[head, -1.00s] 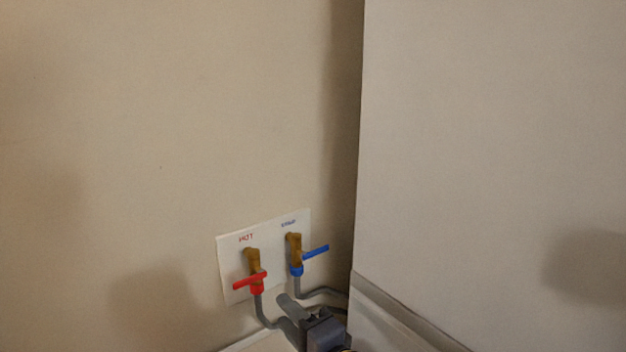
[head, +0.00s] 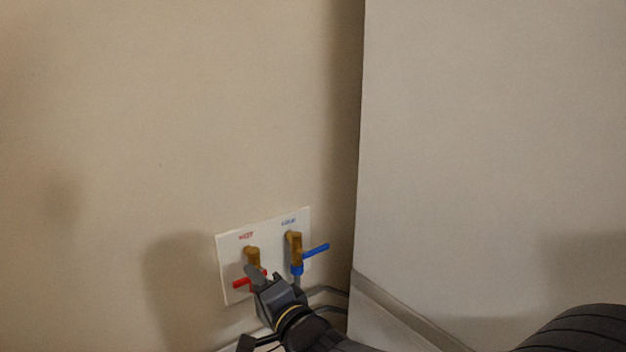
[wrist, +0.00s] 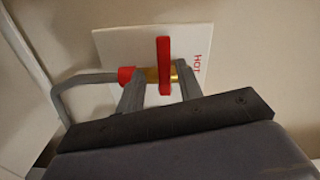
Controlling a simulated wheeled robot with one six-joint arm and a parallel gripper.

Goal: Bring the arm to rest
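My gripper (head: 262,276) is in front of the hot-water valve in the head view. The valve has a red handle (head: 241,283) and a brass body (head: 252,256), partly hidden by my gripper. In the wrist view, my gripper (wrist: 161,74) is open, its two grey fingers spread apart. The red handle (wrist: 164,62) shows upright between them, with a gap visible on each side. Whether a finger touches the valve is unclear.
A white plate (head: 229,266) on the wall carries both valves. A blue-handled valve (head: 315,251) is just right of my gripper. Grey pipes (head: 328,291) run below. A pale panel (head: 490,150) stands to the right. The wall above is clear.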

